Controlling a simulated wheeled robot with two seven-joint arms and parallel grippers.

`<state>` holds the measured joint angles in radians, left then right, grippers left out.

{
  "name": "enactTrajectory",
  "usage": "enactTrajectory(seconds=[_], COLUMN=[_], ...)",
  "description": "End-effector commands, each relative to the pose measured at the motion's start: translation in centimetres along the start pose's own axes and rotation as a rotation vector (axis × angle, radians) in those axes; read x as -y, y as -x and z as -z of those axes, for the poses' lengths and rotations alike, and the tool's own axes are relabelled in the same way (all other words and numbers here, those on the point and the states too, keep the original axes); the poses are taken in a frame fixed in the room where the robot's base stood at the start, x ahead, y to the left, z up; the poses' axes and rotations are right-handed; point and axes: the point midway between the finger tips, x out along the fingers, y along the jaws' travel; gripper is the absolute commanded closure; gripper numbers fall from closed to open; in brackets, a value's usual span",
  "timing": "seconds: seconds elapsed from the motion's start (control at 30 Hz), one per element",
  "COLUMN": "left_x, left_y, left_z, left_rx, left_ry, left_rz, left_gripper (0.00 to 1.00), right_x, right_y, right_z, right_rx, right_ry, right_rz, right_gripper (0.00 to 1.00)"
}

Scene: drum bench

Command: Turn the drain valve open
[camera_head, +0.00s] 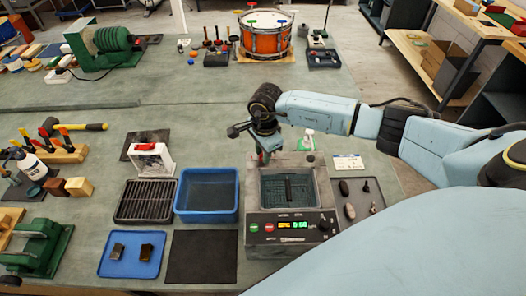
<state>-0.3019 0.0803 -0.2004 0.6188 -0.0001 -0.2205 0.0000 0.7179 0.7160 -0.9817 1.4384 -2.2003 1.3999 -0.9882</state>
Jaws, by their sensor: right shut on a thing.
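The machine is a grey tank unit (290,236) with a dark basket (289,188) in its open basin and a lit green display on its front panel. My right gripper (264,157) reaches in from the right and points down at the unit's back left corner. It is shut on a small part there, which I take for the drain valve; the fingers and wrist mostly hide it, so its turn angle cannot be read. My left gripper is out of view.
A blue tub (207,194) and a black rack (146,201) stand left of the unit. A grey tray with small parts (365,209) lies to its right. A white bottle with green (306,140) stands behind the unit. A dark mat (202,257) lies bare in front.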

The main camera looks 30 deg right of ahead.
Motion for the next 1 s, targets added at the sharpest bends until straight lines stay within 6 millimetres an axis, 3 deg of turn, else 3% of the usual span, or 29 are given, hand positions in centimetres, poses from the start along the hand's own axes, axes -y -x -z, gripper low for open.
enactTrajectory(seconds=[0.27,1.0], left_x=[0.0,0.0], left_y=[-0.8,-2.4], left_z=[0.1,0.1], left_rx=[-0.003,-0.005], left_ry=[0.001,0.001], left_rz=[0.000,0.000], left_gripper=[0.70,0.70], right_x=[0.0,0.1], right_y=[-0.1,-0.1], right_z=[0.0,-0.2], right_rx=[-0.011,-0.053], right_ry=[-0.178,-0.875], right_rz=[-0.001,-0.001], right_gripper=[0.99,0.99])
